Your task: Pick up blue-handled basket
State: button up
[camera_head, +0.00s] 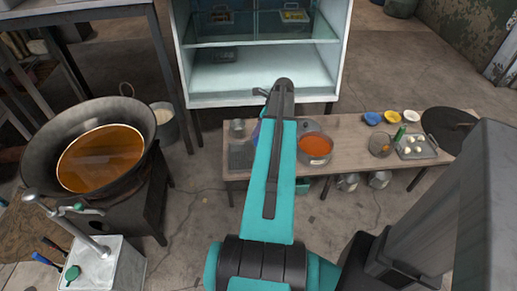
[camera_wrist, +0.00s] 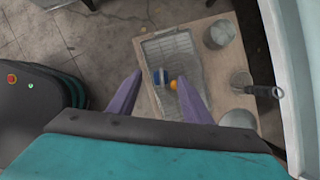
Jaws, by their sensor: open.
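A grey wire basket (camera_wrist: 172,45) lies on a wooden table in the wrist view. A small blue part (camera_wrist: 160,77), seemingly its handle, shows near the basket's middle, with a small orange round thing (camera_wrist: 173,85) beside it. My gripper (camera_wrist: 160,75) is open; its two purple fingers appear either side of the blue part in this view. Nothing is held between them. How far the fingertips are above the basket cannot be told. In the head view a grey shape, probably the basket (camera_head: 241,156), shows at the table's left end, partly hidden by my arm.
Metal pots (camera_wrist: 219,35) stand right of the basket. A white glass-fronted cabinet (camera_head: 262,97) stands behind the table (camera_head: 350,130). An orange-filled pot (camera_head: 315,147), small bowls and a tray (camera_head: 416,153) occupy the table. A large wok (camera_head: 45,125) stands left.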

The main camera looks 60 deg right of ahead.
jog(key=shift+x, duration=2.6)
jog(key=shift+s+d, duration=0.1)
jog(key=shift+d, duration=0.05)
grip_shut()
jog(key=shift+r, duration=5)
